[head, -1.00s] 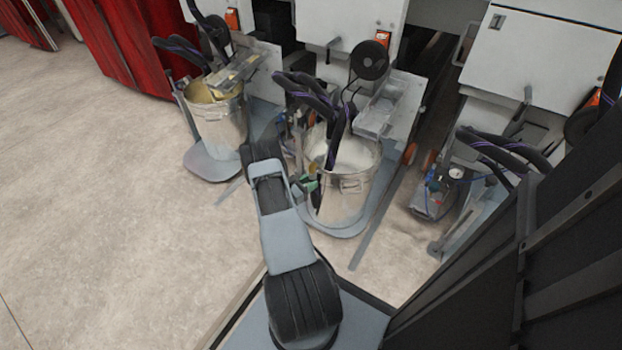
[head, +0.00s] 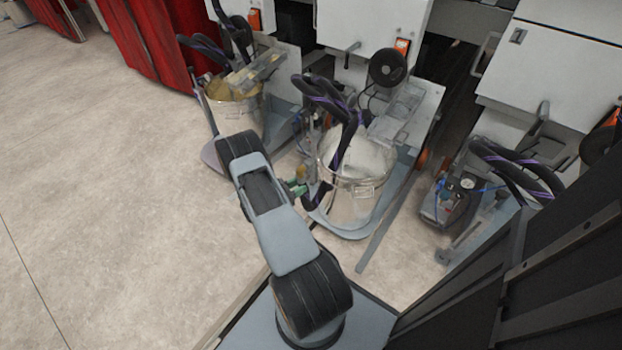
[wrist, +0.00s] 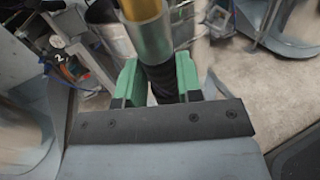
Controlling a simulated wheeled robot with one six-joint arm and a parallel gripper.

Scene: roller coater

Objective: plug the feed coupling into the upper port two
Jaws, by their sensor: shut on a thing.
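My gripper (wrist: 157,80) has green fingers, shut around the feed coupling (wrist: 150,36) in the wrist view. The coupling is a silvery cylinder with a brass-yellow part above it, and its black hose shows between the fingers. In the head view my gripper (head: 298,188) is a small green patch beside the middle steel pot, partly hidden by my arm. The coupling is hard to make out there. A "2" label (wrist: 60,56) shows on a grey unit at the left of the wrist view, apart from the coupling. I cannot tell the upper port two itself.
The middle steel pot (head: 357,172) stands on a grey base, with black and purple hoses (head: 322,92) above it. Another pot (head: 238,112) stands further left. A gauge unit (head: 452,203) stands at the right. The floor (head: 110,200) at the left is clear.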

